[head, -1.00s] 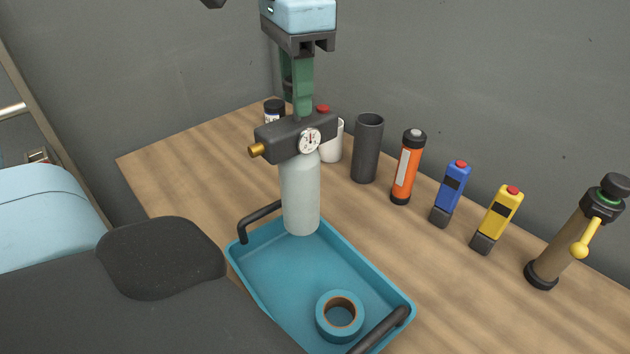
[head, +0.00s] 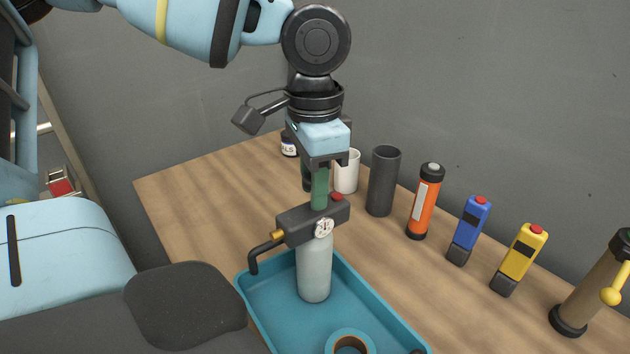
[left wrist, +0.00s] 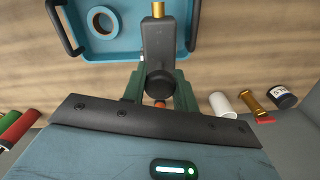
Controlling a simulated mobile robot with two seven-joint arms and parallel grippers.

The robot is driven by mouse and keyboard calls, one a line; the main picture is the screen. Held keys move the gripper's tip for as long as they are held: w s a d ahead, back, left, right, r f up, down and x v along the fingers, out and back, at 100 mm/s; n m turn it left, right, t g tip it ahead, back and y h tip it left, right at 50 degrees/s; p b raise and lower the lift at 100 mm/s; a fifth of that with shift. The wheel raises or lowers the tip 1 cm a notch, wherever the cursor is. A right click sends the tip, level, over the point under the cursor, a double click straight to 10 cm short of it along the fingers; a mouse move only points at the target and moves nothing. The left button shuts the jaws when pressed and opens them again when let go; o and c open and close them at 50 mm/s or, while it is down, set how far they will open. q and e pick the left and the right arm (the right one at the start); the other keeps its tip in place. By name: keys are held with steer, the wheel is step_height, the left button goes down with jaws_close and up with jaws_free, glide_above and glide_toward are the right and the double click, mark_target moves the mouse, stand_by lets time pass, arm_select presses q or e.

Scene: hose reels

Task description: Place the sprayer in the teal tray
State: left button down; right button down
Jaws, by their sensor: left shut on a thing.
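The sprayer (head: 314,268) has a pale grey bottle, a dark head, a round gauge and a brass nozzle. My left gripper (head: 319,200) is shut on the top of its head and holds it upright. In the left wrist view the sprayer's dark head (left wrist: 157,45) shows between the green fingers, and its bottle is hidden. The teal tray (head: 385,312) lies on the wooden table, cut off at the bottom of the head view. The bottle's base appears inside the tray outline; I cannot tell whether it touches the floor. My right gripper is not in view.
A tape roll (head: 350,342) lies in the tray. Behind and right stand a white cup (head: 347,172), a dark cylinder (head: 383,180), an orange canister (head: 424,203), a blue device (head: 469,230), a yellow device (head: 519,260) and a tan cylinder (head: 590,290). The table's left part is clear.

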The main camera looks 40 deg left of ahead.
arm_select(q)
steer(key=shift+f, duration=0.1)
steer(key=c, duration=1.1)
jaws_free()
step_height(320, 180, up, 11)
steer(key=shift+f+p, duration=0.1)
steer(key=shift+p, duration=0.45)
steer(key=shift+r, duration=0.8)
steer(key=shift+d+f, duration=0.1)
